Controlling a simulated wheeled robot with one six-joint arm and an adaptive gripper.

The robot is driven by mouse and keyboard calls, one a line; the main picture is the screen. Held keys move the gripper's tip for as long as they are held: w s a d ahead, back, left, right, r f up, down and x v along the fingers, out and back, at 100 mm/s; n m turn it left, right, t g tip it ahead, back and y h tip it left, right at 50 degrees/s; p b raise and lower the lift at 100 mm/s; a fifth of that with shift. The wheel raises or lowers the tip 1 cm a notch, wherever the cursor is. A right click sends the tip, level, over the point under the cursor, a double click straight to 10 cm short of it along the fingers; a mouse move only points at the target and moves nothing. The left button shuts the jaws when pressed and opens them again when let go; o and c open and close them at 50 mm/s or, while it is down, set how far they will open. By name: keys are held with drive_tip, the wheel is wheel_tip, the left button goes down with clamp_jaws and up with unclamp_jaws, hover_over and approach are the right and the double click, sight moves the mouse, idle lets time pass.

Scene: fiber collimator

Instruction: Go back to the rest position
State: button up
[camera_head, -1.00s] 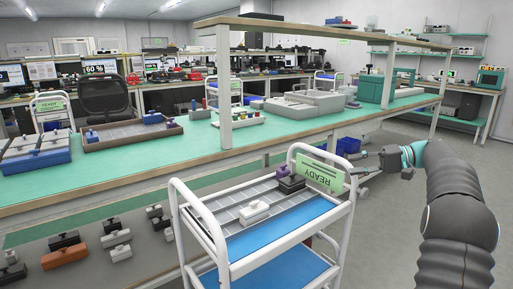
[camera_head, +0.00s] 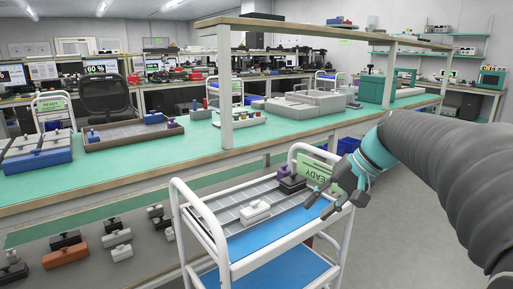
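My gripper (camera_head: 325,202) is at the right end of the white cart (camera_head: 238,268), above or just in front of its right rail; I cannot tell the exact gap. Its two dark fingers are spread apart, pointing down and left, with nothing between them. The arm comes in from the right edge of the view, with a teal wrist section. The gripper hides part of the green READY sign (camera_head: 312,172) on the cart.
The cart's top tray holds a white block (camera_head: 256,211) and a dark block with a purple top (camera_head: 289,180). A long green-topped workbench (camera_head: 180,155) stands behind, with an upright post and shelf. Several fixtures lie on its lower shelf. Open floor (camera_head: 400,240) lies right of the cart.

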drive_tip(key=s+d+f+n+t+h, duration=0.1)
drive_tip(key=s+f+h, duration=0.2)
drive_tip(key=s, duration=0.7)
drive_tip(key=s+d+f+n+t+h, duration=0.1)
drive_tip(key=s+f+t+h, duration=0.1)
drive_tip(key=s+f, duration=0.6)
drive_tip(key=s+h, duration=0.1)
drive_tip(key=s, duration=0.1)
drive_tip(key=shift+s, duration=0.35)
